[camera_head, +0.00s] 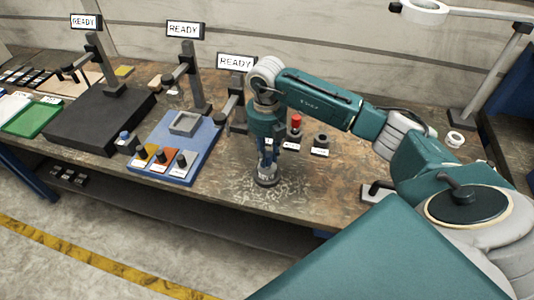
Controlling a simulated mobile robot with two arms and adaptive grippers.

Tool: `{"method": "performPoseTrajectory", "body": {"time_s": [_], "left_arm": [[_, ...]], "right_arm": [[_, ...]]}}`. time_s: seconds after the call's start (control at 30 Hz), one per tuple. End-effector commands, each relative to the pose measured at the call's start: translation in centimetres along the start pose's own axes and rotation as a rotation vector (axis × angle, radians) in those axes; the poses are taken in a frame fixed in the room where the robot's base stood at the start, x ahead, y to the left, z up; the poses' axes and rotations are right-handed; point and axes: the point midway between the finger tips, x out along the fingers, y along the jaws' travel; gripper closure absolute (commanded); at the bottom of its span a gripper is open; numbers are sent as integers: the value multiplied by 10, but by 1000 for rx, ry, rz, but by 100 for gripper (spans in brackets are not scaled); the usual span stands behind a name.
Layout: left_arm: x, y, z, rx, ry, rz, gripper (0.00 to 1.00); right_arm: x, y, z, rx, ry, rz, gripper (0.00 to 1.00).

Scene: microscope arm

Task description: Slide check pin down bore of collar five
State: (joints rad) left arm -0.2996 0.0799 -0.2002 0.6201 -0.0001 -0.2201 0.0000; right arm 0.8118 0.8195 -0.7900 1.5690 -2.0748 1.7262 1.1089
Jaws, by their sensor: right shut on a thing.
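My right gripper (267,162) points straight down near the front edge of the bench. It is shut on a thin, mostly hidden thing, which looks like the check pin. Directly below the fingertips is a dark round collar (265,181), partly covered by the fingers. I cannot tell whether the pin's tip is above the bore or inside it, and no number shows on this collar. Another dark ring-shaped collar (322,139) stands to the right behind a white label. My left gripper is not in view.
A red-topped piece (296,124) stands close behind the right gripper. A blue tray (203,157) with several dark-knobbed pieces lies to the left, beside a black base (75,127). Several stands carry READY signs. A lamp stand (480,85) rises at the back right.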

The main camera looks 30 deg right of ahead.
Motion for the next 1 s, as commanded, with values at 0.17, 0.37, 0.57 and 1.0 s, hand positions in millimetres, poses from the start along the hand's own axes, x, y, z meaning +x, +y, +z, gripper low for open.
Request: {"method": "performPoseTrajectory", "body": {"time_s": [0.17,0.37,0.57,1.0], "left_arm": [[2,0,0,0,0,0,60],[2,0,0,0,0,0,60],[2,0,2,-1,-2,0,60],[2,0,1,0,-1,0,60]], "right_arm": [[2,0,0,0,-1,0,66],[2,0,0,0,0,0,54],[0,0,0,0,0,0,54],[-80,0,1,-1,-5,2,54]]}}
